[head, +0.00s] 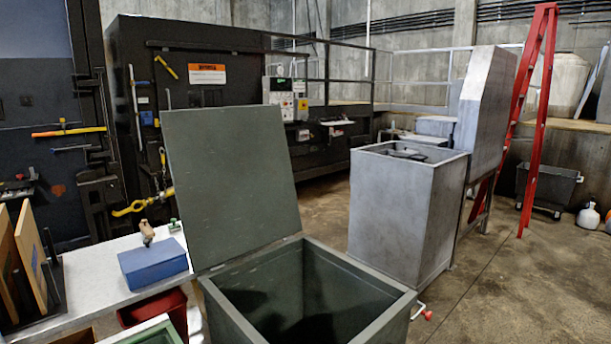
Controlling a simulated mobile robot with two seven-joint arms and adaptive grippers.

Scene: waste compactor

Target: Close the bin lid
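A dark green-grey square bin (385,313) stands at the bottom middle of the head view, close in front of me. Its flat lid (233,180) is open, raised from the bin's back left side and tilted back a little past upright. The bin's inside shows dark, and I cannot make out its floor clearly. Neither of my grippers shows in the head view.
A table (95,272) with a blue box (153,262) stands left of the bin. A grey metal container (402,205) stands behind it to the right. A red ladder (536,120) is farther right. Open floor (500,290) lies at the right.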

